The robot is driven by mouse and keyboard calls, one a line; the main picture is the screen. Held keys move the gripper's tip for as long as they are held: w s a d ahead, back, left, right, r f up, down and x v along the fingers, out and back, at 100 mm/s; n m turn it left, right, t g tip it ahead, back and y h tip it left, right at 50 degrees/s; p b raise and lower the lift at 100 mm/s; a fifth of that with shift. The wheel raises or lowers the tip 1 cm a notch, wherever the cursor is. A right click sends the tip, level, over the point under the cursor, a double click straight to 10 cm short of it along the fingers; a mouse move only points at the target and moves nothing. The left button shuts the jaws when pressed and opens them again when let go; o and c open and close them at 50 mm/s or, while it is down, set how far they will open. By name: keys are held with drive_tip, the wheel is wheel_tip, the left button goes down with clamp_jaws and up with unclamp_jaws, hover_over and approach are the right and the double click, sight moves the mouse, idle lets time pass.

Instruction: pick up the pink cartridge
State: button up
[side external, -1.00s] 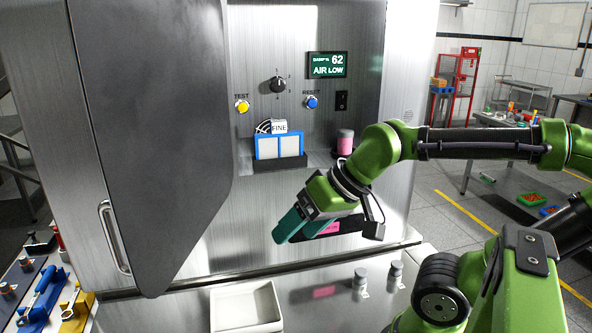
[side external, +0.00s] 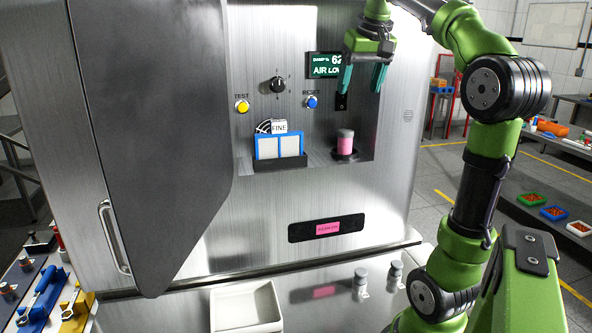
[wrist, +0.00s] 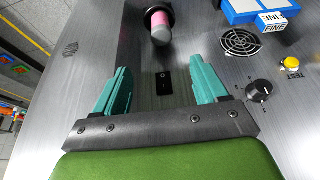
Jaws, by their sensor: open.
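The pink cartridge (side external: 345,144) has a grey cap and stands upright in a dark round holder (side external: 345,156) on the right of the recessed shelf in the machine front. My gripper (side external: 362,90) is above it, pointing down, with its teal fingers apart and nothing between them. In the wrist view the pink cartridge (wrist: 158,24) shows at the top, beyond the fingertips and roughly midway between them. My gripper (wrist: 160,78) is open there, and the cartridge is apart from both fingers.
A blue-framed filter block (side external: 280,146) with a FINE label sits left of the cartridge on the shelf. A yellow button (side external: 242,106), a black knob (side external: 277,85) and a blue button (side external: 311,102) are on the panel. A white tray (side external: 246,306) is below.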

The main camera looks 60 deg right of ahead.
sight(346, 130)
drive_tip(key=x, duration=1.6)
drive_tip(key=shift+w+a+r, duration=0.1)
drive_tip(key=shift+w, duration=0.15)
drive_tip(key=shift+c, duration=0.4)
drive_tip(key=c, duration=1)
